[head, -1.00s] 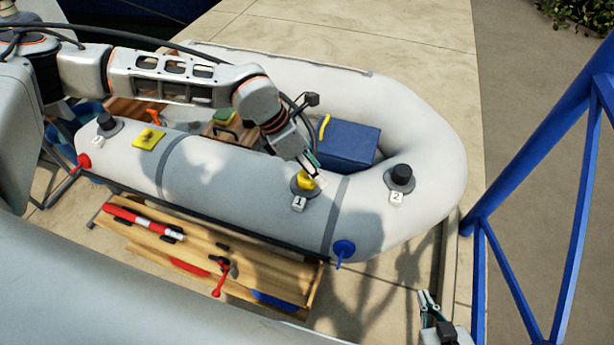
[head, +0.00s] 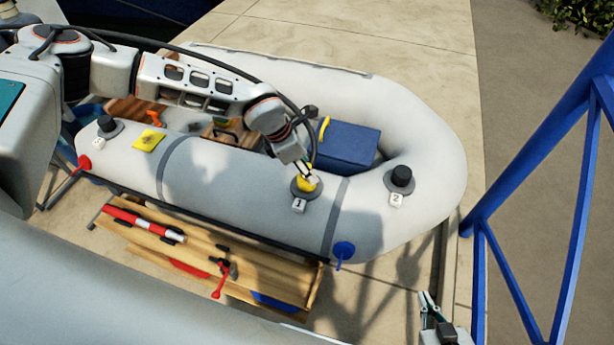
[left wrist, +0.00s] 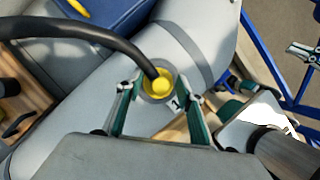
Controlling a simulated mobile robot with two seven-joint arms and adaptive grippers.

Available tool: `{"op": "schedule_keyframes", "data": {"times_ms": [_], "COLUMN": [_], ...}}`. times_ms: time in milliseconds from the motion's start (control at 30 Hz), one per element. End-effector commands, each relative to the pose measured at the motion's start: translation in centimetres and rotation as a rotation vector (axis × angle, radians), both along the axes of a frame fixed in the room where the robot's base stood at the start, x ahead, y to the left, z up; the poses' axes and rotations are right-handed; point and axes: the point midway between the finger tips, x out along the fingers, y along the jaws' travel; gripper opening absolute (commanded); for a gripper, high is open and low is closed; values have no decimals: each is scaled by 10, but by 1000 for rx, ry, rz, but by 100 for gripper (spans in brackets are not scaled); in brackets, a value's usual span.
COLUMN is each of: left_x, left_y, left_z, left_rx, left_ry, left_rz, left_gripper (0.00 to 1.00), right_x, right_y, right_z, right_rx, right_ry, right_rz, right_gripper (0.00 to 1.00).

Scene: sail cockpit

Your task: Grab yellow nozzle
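The yellow nozzle (head: 306,185) sits on the valve marked 1 on top of the grey inflatable boat's near tube (head: 240,180). In the left wrist view the nozzle (left wrist: 161,84) has a black hose (left wrist: 95,32) running to it from the upper left. My left gripper (head: 310,174) is right over the nozzle. In the left wrist view its fingers (left wrist: 162,97) are spread, one on each side of the nozzle. A gap shows between fingers and nozzle; contact cannot be told. My right gripper (head: 429,300) is open and empty, low at the right, away from the boat.
The valve marked 2 (head: 401,178) with a black cap stands to the right. A blue box (head: 347,145) is inside the boat. A wooden rack (head: 190,240) with red and blue items lies before the boat. A blue frame (head: 540,160) stands at right.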

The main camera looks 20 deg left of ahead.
Motion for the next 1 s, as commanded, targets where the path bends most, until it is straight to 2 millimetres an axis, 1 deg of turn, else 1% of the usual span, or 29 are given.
{"op": "schedule_keyframes", "data": {"times_ms": [200, 267, 300, 333, 367, 767, 867, 1000], "left_x": [0, 0, 0, 0, 0, 1, 1, 1], "left_y": [-1, -1, -1, -1, 0, -1, -1, -1], "left_z": [-1, -1, 0, 0, 0, 2, 9, 24], "left_rx": [-1, -1, -1, -1, -1, -2, -3, -3], "left_ry": [-1, -1, -1, -1, -1, -1, -3, -3], "left_rz": [0, 0, 0, 0, 0, 0, 0, -1], "left_gripper": [37, 22, 11, 4, 0, 0, 0, 0], "right_x": [0, 0, 0, 0, 0, 1, 1, 1], "right_y": [0, 0, 0, 0, 0, 0, 0, 0], "right_z": [0, 0, 0, 0, 0, 2, 2, 2], "right_rx": [0, 0, 0, 0, 0, 1, 1, 1], "right_ry": [0, 0, 0, 0, 0, -4, -4, -4], "right_rz": [0, 0, 0, 0, 0, 0, 0, 0], "right_gripper": [0, 0, 0, 0, 0, 0, 0, 0]}}
